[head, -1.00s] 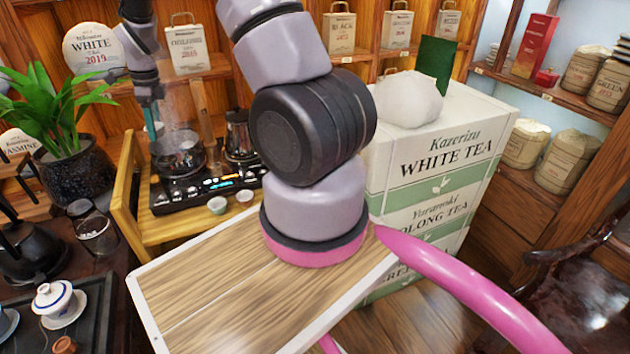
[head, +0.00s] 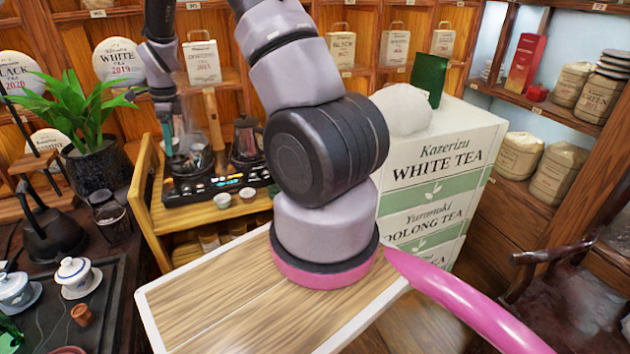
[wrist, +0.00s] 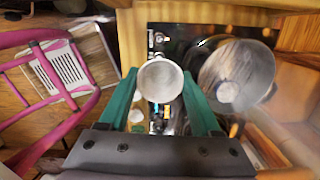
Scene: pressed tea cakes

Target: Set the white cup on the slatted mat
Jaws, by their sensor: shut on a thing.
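The white cup (wrist: 160,80) is between the green fingers of my gripper (wrist: 161,74) in the wrist view, with its round mouth facing the camera. The fingers are shut on it. In the head view my gripper (head: 167,130) is at the far left part of the wooden stand, close to a glass pot, and the cup in it cannot be made out there. I cannot pick out the slatted mat with certainty in either view.
The glass pot (wrist: 235,75) is just right of the held cup. A black hob (head: 210,188) on the wooden stand (head: 160,215) has small white cups (head: 222,200) at its front. A dark tea tray (head: 110,285) with lidded cups (head: 76,272) is at left. White tea boxes (head: 440,165) stand right.

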